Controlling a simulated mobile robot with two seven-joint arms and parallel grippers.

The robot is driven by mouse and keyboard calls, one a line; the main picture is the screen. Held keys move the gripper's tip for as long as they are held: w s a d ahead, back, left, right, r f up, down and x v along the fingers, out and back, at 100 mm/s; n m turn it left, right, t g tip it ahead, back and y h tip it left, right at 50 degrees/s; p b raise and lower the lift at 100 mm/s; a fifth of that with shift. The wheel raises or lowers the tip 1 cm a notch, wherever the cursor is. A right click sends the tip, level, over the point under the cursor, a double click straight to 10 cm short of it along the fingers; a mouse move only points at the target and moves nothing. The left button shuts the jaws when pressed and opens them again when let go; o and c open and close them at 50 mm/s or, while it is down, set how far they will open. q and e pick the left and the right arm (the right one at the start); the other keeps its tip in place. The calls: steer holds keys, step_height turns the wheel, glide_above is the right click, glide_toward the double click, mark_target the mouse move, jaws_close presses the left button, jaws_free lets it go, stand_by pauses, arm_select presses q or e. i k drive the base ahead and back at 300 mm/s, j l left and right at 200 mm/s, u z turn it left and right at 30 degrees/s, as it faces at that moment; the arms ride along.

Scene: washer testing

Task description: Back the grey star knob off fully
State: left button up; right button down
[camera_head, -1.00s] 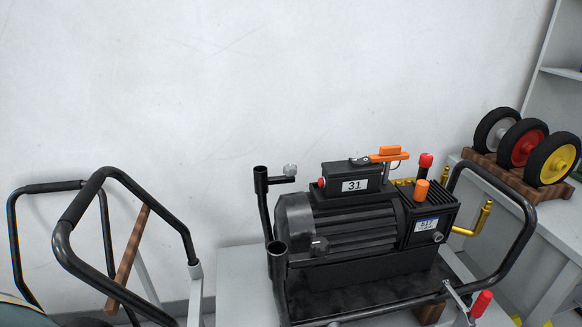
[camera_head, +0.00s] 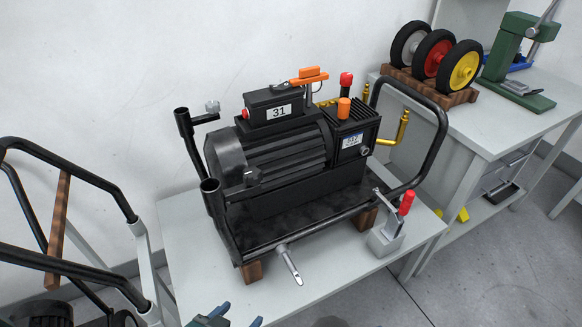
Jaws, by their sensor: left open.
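The grey star knob (camera_head: 212,106) sits on a short black bracket at the top of the rear left post of the washer frame. Its lobed head shows clearly. The black washer unit (camera_head: 275,155) stands on the table, with a motor and a box labelled 31. My left gripper (camera_head: 237,317) shows at the bottom edge with its blue fingertips apart. It is open and empty, well below and apart from the knob. Most of it is cut off by the picture edge. My right gripper is not in view.
A grey table (camera_head: 185,235) bears the washer. A toggle clamp (camera_head: 388,236) with a red handle stands at its right front. A grey lever (camera_head: 289,264) sticks out in front. A black tubular handle (camera_head: 85,175) stands at left. Wheels (camera_head: 433,57) and a green press (camera_head: 510,60) are at right.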

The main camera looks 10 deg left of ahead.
mark_target(213, 107)
steer(key=i+l+u, duration=0.2)
steer(key=l, duration=0.3)
steer(key=l+u, duration=0.25)
steer(key=l, duration=0.2)
steer(key=l+u, duration=0.2)
steer(key=l, duration=0.3)
steer(key=i, duration=0.05)
